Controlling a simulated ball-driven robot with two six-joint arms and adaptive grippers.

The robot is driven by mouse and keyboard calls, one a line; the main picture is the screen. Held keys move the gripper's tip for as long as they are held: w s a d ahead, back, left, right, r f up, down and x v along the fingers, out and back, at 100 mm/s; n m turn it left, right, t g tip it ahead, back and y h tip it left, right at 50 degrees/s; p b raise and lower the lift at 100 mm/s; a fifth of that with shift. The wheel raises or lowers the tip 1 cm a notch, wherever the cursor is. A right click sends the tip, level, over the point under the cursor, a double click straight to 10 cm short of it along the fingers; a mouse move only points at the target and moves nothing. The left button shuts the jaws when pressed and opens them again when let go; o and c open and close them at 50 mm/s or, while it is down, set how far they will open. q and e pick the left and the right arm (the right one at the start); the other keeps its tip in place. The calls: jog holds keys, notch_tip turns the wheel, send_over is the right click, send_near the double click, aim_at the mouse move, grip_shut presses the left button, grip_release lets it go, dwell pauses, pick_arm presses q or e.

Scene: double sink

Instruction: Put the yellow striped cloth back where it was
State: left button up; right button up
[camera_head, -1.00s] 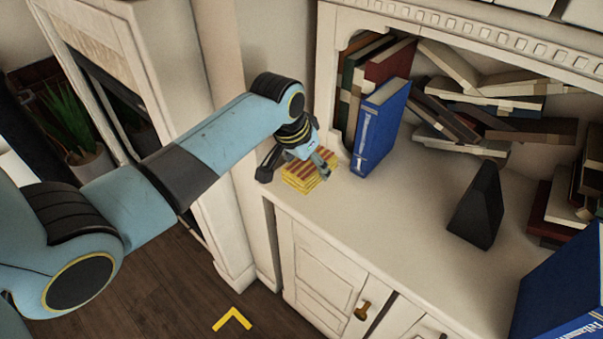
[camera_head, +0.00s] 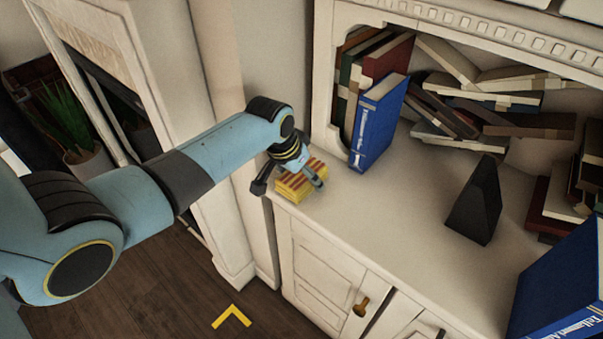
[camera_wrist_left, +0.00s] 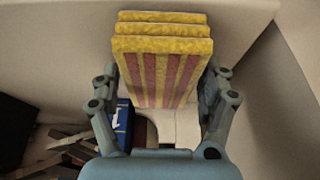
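The yellow striped cloth (camera_head: 291,187) is a folded yellow stack with red stripes. It is at the left end of the white cabinet top, near the front edge; I cannot tell whether it rests on the top or is just above it. My left gripper (camera_head: 293,184) has a finger on each side of it. In the left wrist view the cloth (camera_wrist_left: 161,72) fills the space between the fingers of my left gripper (camera_wrist_left: 163,85), which appear to touch its sides. My right gripper is not in view.
A blue book (camera_head: 377,122) stands upright just right of the cloth. A black wedge-shaped object (camera_head: 474,203) stands further right, and another blue book (camera_head: 562,285) is at the lower right. Shelved books (camera_head: 480,100) fill the back. The middle of the cabinet top (camera_head: 400,205) is clear.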

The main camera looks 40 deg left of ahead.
pick_arm(q)
jog(key=shift+o, duration=0.6)
jog(key=shift+r, duration=0.1)
jog(key=shift+s+r, duration=0.1)
jog(key=shift+r, duration=0.15)
jog(key=p+v, duration=0.2)
jog(key=v, duration=1)
jog(key=shift+n+g, duration=0.4)
jog(key=s+f, duration=0.1)
jog(key=f, duration=0.2)
jog(key=s+f, duration=0.1)
jog(key=f, duration=0.2)
jog(key=s+a+f, duration=0.1)
jog(key=f, duration=0.2)
jog(key=shift+s+f, duration=0.1)
jog(key=shift+f, duration=0.1)
jog(key=s+f+g+y, duration=0.1)
jog(key=s+f, duration=1)
jog(key=f, duration=0.3)
jog(key=s+f, duration=0.4)
jog(key=s, duration=0.4)
jog(key=s+d+f+g, duration=0.1)
jog(key=s+f, duration=0.3)
jog(key=s, duration=0.5)
jog(key=s+f, duration=0.4)
jog(key=s, duration=0.5)
jog(key=shift+s+d+f+g, duration=0.2)
jog(key=shift+s+f+g, duration=0.05)
jog(key=shift+g, duration=0.05)
